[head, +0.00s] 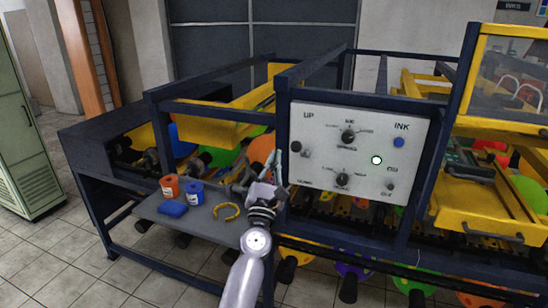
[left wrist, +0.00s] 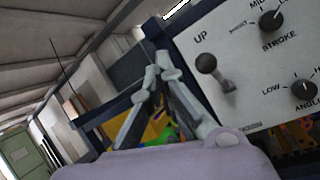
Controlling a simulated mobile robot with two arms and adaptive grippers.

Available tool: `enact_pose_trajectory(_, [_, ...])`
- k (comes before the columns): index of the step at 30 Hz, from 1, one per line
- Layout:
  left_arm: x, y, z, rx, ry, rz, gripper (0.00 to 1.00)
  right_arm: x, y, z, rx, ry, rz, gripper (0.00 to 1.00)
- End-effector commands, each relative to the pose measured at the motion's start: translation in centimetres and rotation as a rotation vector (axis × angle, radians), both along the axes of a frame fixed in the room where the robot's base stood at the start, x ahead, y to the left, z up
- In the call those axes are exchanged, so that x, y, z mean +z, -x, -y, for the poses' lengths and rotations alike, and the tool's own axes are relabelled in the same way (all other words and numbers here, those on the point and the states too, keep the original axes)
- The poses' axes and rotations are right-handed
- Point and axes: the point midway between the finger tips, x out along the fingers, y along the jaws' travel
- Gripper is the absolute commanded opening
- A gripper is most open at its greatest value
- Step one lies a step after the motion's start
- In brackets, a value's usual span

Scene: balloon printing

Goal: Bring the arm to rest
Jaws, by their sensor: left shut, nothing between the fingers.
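My left gripper (head: 279,160) is raised in front of the printing machine's blue frame, just left of the white control panel (head: 345,190). In the left wrist view its fingertips (left wrist: 160,66) meet, and nothing shows between them. The panel's UP lever (head: 297,147) is close to the right of the fingers; it also shows in the left wrist view (left wrist: 208,66), apart from them. The panel carries dark knobs, including the stroke knob (head: 348,136), a blue button (head: 399,142) and a lit round light (head: 376,160). My right gripper is not in view.
A grey shelf (head: 150,208) left of my arm holds an orange ink pot (head: 169,187), a blue ink pot (head: 193,193), a blue block (head: 173,209) and a yellow curved piece (head: 226,211). Colored balloons sit inside the machine. Open tiled floor (head: 60,265) lies at the left front.

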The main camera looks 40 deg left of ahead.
Motion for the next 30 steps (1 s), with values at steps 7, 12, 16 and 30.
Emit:
enact_pose_trajectory(7, [-0.1,0.0,0.0,0.000,0.000,0.000,0.00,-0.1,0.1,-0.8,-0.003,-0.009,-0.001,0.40])
enact_pose_trajectory(12, [-0.1,0.0,0.0,0.000,0.000,0.000,0.00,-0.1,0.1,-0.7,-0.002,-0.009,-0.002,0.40])
enact_pose_trajectory(16, [-0.5,-0.1,0.1,0.001,-0.006,-0.010,0.00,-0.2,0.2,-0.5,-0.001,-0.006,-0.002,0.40])
enact_pose_trajectory(30, [-28.3,-2.2,7.4,-0.029,-0.633,-0.637,0.00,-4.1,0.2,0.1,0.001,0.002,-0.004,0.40])
